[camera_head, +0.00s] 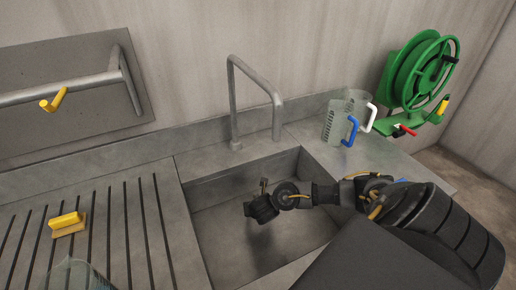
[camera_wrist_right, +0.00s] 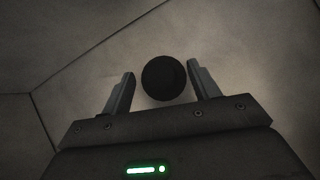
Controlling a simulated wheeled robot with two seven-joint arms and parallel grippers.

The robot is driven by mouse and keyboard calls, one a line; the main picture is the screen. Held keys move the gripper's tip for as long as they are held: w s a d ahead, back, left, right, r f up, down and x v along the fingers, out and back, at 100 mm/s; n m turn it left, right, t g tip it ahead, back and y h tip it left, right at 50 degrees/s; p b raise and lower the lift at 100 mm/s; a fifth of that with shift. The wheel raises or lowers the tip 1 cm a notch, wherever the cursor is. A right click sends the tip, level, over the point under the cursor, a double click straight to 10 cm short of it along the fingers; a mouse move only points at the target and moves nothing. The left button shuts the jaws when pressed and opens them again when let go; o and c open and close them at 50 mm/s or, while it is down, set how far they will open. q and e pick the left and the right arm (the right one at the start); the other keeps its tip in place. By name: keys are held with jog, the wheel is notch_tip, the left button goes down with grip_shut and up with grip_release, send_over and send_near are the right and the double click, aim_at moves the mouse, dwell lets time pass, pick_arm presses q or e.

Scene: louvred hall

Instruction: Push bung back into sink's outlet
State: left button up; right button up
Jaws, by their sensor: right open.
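My right gripper (camera_head: 262,203) reaches into the steel sink (camera_head: 222,227) from the right, low in the basin. The right wrist view shows it open, its two fingers (camera_wrist_right: 161,72) apart and pointing at the sink floor. A round black disc, which looks like the bung (camera_wrist_right: 166,78), lies between and just beyond the fingertips, with a gap on each side. I cannot tell whether it sits in the outlet or on the floor; no separate outlet shows. In the head view my gripper and arm hide this spot. My left gripper is not in view.
A swan-neck tap (camera_head: 234,100) stands behind the basin. Clear jugs with blue and white handles (camera_head: 352,130) stand on the right counter by a green hose reel (camera_head: 410,75). A yellow brush (camera_head: 66,222) lies on the left draining board.

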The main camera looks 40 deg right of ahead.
jog(key=r+p, duration=0.1)
jog(key=s+r+p, duration=0.1)
jog(key=r+p, duration=0.1)
jog(key=a+r+p, duration=0.1)
jog(key=r, duration=0.1)
jog(key=shift+s+r, duration=0.2)
jog(key=shift+s, duration=0.1)
jog(key=p+v, duration=0.6)
jog(key=v, duration=0.5)
jog(key=shift+w+f, duration=0.1)
